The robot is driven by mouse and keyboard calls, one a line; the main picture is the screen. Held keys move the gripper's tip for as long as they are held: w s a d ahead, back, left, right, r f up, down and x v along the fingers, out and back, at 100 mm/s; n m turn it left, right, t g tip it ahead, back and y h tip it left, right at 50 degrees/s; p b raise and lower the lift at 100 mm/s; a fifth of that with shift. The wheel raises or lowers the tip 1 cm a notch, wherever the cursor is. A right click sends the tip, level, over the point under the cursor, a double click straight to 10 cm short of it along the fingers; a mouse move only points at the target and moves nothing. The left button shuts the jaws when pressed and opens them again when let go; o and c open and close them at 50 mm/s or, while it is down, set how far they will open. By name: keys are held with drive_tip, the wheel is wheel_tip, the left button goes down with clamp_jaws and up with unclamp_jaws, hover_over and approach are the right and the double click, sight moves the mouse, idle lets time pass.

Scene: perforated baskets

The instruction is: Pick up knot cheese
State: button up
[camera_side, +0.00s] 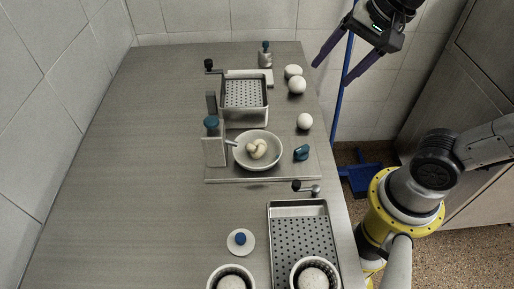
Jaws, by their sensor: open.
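The knot cheese (257,149) is a small cream-coloured, knotted piece lying in a pale round bowl (275,162) near the middle of the work table. My gripper (330,76) is at the upper right, beyond the table's right edge and well apart from the cheese. Its two long dark fingers are spread and point down to the left. Nothing is between them.
A perforated metal basket (267,107) and a blue-topped upright (212,153) stand close to the bowl. White balls (297,86) (304,121) lie to its upper right. A perforated tray (279,208) is nearer the front. The table's left side (140,170) is clear.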

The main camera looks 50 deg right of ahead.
drive_tip(key=w+a+f+m+g, duration=0.2)
drive_tip(key=w+a+f+m, duration=0.15)
drive_tip(key=w+a, duration=0.3)
drive_tip(key=g, duration=0.2)
approach(258, 145)
drive_tip(key=shift+y, duration=0.3)
wheel_tip(258, 145, down, 5)
drive_tip(key=shift+d+r, duration=0.1)
drive_tip(key=shift+w+a+f, duration=0.15)
drive_tip(key=shift+f, duration=0.7)
drive_tip(key=shift+w+a+f, duration=0.15)
drive_tip(key=shift+f, duration=0.7)
drive_tip(key=shift+w+a+f, duration=0.15)
drive_tip(key=shift+f, duration=0.65)
clamp_jaws()
drive_tip(key=shift+r, duration=0.1)
